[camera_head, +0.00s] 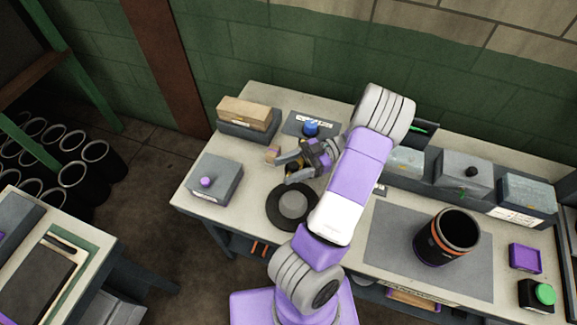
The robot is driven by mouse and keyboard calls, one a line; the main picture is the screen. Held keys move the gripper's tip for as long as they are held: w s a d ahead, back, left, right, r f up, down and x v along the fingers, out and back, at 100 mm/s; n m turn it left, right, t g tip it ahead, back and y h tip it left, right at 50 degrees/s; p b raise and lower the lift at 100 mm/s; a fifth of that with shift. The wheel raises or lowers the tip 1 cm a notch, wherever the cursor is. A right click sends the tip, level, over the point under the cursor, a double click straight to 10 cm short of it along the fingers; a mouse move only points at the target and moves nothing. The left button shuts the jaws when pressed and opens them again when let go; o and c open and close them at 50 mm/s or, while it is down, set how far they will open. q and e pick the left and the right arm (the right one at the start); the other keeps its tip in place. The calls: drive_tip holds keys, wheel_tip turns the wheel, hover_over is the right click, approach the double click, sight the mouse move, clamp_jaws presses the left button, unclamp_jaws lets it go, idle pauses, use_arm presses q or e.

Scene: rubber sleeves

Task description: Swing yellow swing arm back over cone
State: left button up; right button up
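My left gripper (283,171) is over the left part of the workbench, with its two fingers visibly apart. A small dull-yellow piece (294,168) shows between the fingers, and a small tan end (271,154) shows beside the upper fingertip. These may be parts of the yellow swing arm, but most of it is hidden by my gripper. I cannot tell whether the fingers touch it. Just below the gripper in the picture is a black round base with a grey round top (293,205), which may be the cone seen from above. My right gripper is not in view.
A blue knob (311,128) stands behind the gripper. A grey box with a purple knob (215,180) and a tan-topped box (247,118) are at left. A black sleeve with an orange band (447,237) stands on a grey mat (388,240). Grey boxes line the back right.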

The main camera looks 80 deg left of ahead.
use_arm(q)
drive_tip(key=v, duration=0.7)
drive_tip(key=shift+w, duration=0.25)
drive_tip(key=shift+a, duration=0.1)
idle(0.4)
